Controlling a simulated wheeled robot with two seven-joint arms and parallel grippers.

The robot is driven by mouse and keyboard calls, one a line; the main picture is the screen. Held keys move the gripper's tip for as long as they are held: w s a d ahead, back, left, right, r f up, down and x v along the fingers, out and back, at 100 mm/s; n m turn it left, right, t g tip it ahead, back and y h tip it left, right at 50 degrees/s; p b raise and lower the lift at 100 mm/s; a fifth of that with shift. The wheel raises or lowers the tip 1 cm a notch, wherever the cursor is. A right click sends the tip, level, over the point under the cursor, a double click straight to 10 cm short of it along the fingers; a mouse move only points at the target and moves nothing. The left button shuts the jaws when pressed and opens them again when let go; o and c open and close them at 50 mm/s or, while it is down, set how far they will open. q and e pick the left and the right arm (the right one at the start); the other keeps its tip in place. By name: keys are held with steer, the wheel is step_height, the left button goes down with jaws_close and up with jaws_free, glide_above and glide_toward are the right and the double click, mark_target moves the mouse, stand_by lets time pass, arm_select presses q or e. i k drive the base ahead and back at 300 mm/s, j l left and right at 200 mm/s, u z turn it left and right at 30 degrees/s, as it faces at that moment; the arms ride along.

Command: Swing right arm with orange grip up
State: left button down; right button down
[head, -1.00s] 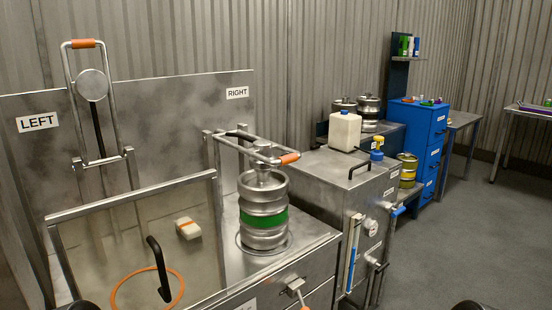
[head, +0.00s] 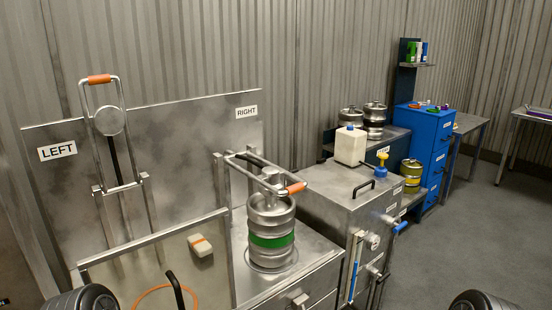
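The right arm of the machine, a metal frame (head: 258,172) under the RIGHT label, is swung down and lies roughly level over a keg. Its orange grip (head: 297,188) is at the front end, to the right of the keg top. The silver keg (head: 271,222) with a green band stands upright below it. The left arm (head: 112,140) stands upright under its own orange grip (head: 99,79), beside the LEFT label. Dark rounded parts of my arms show at the bottom left and bottom right edges. Neither gripper's fingers are in view.
A clear panel (head: 150,270) with a black handle stands in front on the left. A steel cabinet (head: 350,195) with a white jug (head: 350,146) on it is right of the keg. Blue drawers (head: 428,150) stand farther back. The floor at right is clear.

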mark_target(261, 175)
steer(key=i+l+u, duration=0.1)
steer(key=l+u, duration=0.35)
steer(key=u, duration=0.25)
steer(key=i+l+u, duration=0.1)
steer(key=l+u, duration=0.35)
steer(key=l, duration=1.05)
steer(key=k+l+u, duration=0.2)
steer(key=l, duration=0.95)
steer(key=i, duration=0.1)
